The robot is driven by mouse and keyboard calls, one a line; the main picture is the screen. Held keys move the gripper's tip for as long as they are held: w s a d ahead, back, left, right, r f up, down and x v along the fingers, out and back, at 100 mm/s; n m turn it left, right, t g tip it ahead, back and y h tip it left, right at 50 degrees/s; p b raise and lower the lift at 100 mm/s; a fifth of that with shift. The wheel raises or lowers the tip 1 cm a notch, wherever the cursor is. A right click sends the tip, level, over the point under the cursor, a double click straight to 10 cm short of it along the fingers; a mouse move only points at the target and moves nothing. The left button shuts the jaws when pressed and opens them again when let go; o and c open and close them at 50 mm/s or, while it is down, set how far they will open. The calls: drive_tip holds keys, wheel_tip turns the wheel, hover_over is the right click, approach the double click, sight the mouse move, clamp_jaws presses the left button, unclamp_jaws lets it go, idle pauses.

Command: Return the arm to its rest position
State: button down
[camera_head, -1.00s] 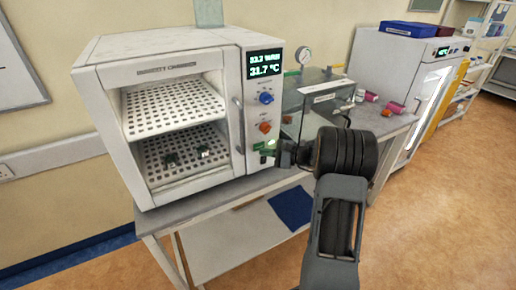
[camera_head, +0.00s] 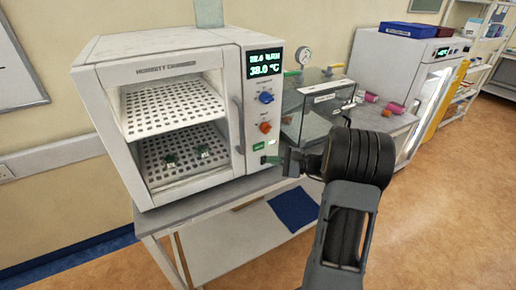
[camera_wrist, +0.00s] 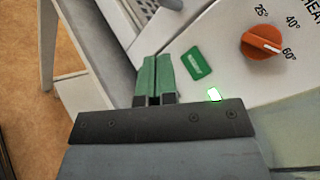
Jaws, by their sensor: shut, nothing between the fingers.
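My gripper (camera_head: 272,160) is shut and empty, close in front of the lower control panel of the humidity chamber. Its green fingertips also show in the wrist view (camera_wrist: 155,78), pressed together beside a green label (camera_wrist: 196,63) and a lit green-white light (camera_wrist: 214,95). I cannot tell whether the fingers touch the panel. The humidity chamber (camera_head: 160,71) stands on the table with its display lit, reading about 38.0 °C. Two small dark items sit on its lower perforated shelf. An orange knob (camera_wrist: 262,42) is right of the fingers in the wrist view.
A white fridge (camera_head: 390,62) is farther right. A blue sheet (camera_head: 293,207) lies on the lower shelf. The floor at right is clear.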

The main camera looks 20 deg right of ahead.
idle(0.4)
drive_tip(key=s+a+f+n+g+h, duration=0.3)
drive_tip(key=s+g, duration=0.2)
drive_tip(key=s, duration=0.1)
drive_tip(key=s+a+f+n+g+h, duration=0.3)
drive_tip(key=s+g+h, duration=0.1)
drive_tip(key=s, duration=0.3)
drive_tip(key=s+a+r+n+t+h, duration=0.2)
drive_tip(key=s+a+r+n+h, duration=0.3)
drive_tip(key=r+n, duration=0.3)
drive_tip(key=shift+s+a+r+n+h, duration=0.3)
drive_tip(key=shift+s+n+h, duration=0.5)
drive_tip(key=shift+s+n, duration=0.1)
